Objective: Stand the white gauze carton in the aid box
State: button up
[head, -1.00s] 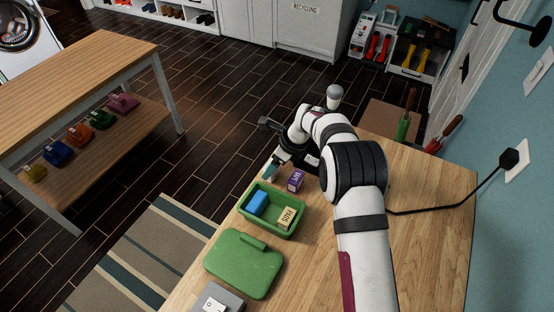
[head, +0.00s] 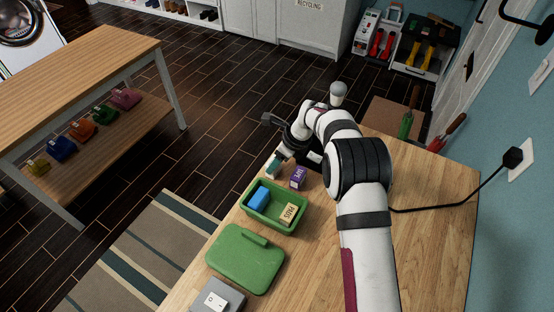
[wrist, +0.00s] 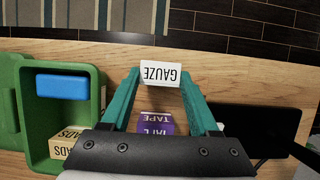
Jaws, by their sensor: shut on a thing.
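My gripper (wrist: 162,92) has teal fingers and is shut on the white gauze carton (wrist: 160,74), its GAUZE label upside down in the wrist view. In the head view my gripper (head: 273,166) is at the table's far left edge, just beyond the green aid box (head: 262,222), and the carton is hard to make out. In the wrist view the open aid box (wrist: 28,115) lies left of my gripper. It holds a blue pack (wrist: 62,86) on one side and a tan PADS carton (wrist: 68,143) on the other. The carton is outside the box.
A purple TAPE carton (head: 298,177) stands beside the box, close to my gripper. A green lid (head: 245,258) and a grey switch box (head: 217,298) lie nearer on the table. A dark flat thing (wrist: 245,125) is right of my gripper.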

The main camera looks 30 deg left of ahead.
jog(key=shift+r, duration=3)
jog(key=shift+s+r, duration=0.1)
jog(key=s+d+r, duration=0.1)
jog(key=s+d, duration=0.5)
jog(key=s, duration=0.5)
jog(key=shift+s+d+r, duration=0.35)
jog(key=shift+s+d, duration=0.05)
jog(key=shift+f, duration=0.1)
jog(key=shift+f, duration=1.15)
